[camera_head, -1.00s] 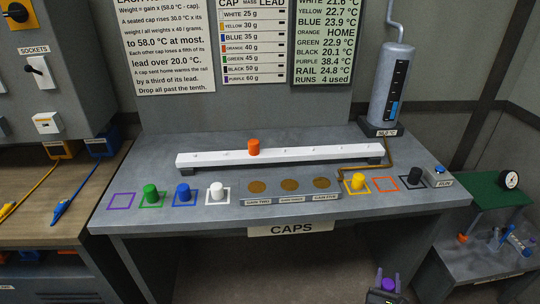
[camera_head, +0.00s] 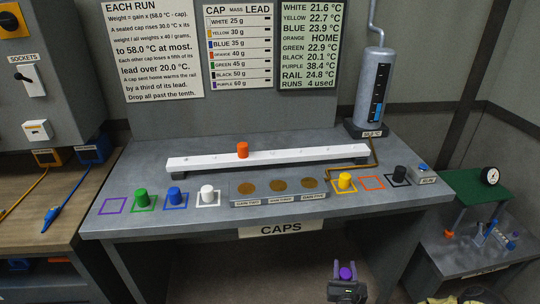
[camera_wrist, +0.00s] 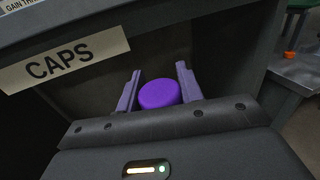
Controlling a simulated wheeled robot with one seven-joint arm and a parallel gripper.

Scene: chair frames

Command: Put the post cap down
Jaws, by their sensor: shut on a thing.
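My gripper (camera_head: 346,271) is shut on the purple cap (camera_head: 346,273), low in front of the bench, below its front edge. In the wrist view the purple cap (camera_wrist: 160,94) sits between the two fingers (camera_wrist: 158,88), with the CAPS label beyond at the upper left. On the bench the purple outlined square (camera_head: 112,205) at the far left is empty. The orange outlined square (camera_head: 371,183) is empty too. The orange cap (camera_head: 243,150) stands on the white rail (camera_head: 205,162).
Green (camera_head: 142,202), blue (camera_head: 174,195), white (camera_head: 207,193), yellow (camera_head: 345,181) and black (camera_head: 399,173) caps stand in their squares along the bench (camera_head: 320,217). Brown discs (camera_head: 278,185) lie mid-row. A RUN button (camera_head: 423,167) is at the right. A grey cylinder (camera_head: 373,92) stands behind.

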